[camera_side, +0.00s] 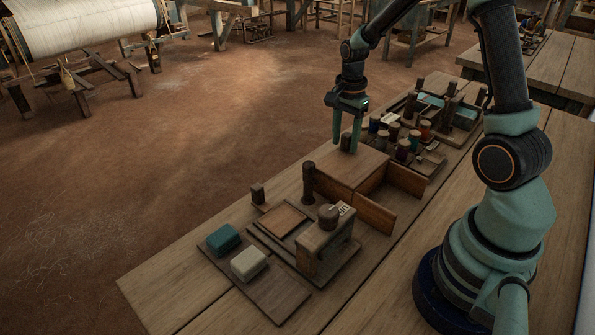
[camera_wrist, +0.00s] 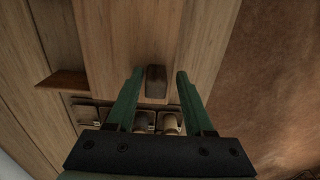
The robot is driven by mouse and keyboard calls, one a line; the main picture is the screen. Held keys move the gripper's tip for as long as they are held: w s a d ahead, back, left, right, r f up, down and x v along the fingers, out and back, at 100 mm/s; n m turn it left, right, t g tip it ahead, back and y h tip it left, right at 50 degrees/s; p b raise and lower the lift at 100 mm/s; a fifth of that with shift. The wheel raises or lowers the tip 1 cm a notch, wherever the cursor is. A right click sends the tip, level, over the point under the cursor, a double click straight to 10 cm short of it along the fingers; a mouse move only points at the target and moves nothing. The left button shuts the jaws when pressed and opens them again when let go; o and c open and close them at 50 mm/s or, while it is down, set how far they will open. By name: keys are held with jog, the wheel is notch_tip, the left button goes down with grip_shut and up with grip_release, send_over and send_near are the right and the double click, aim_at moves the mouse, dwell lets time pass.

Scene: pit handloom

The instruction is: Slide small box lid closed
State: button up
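A wooden box with a flat lid (camera_side: 345,170) stands on the bench in the side view. A dark upright knob (camera_side: 345,141) rises from the lid's far part. In the wrist view the lid (camera_wrist: 110,45) is a pale wood panel, and the dark knob (camera_wrist: 156,82) stands on it. My gripper (camera_side: 346,147) is open and points down at the lid. In the wrist view my gripper (camera_wrist: 160,74) has one finger on each side of the knob, with a visible gap on both sides. Brown panels (camera_side: 375,214) show at the box's right side; the interior is mostly hidden.
Several thread spools (camera_side: 403,147) stand close beyond the box. A wooden block frame (camera_side: 325,240), a dark post (camera_side: 308,183) and a board with a teal block (camera_side: 222,239) and a cream block (camera_side: 249,263) are nearer. Bare bench (camera_side: 400,275) lies to the right.

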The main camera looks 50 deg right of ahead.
jog(key=shift+o, duration=0.8)
jog(key=shift+r, duration=3.25)
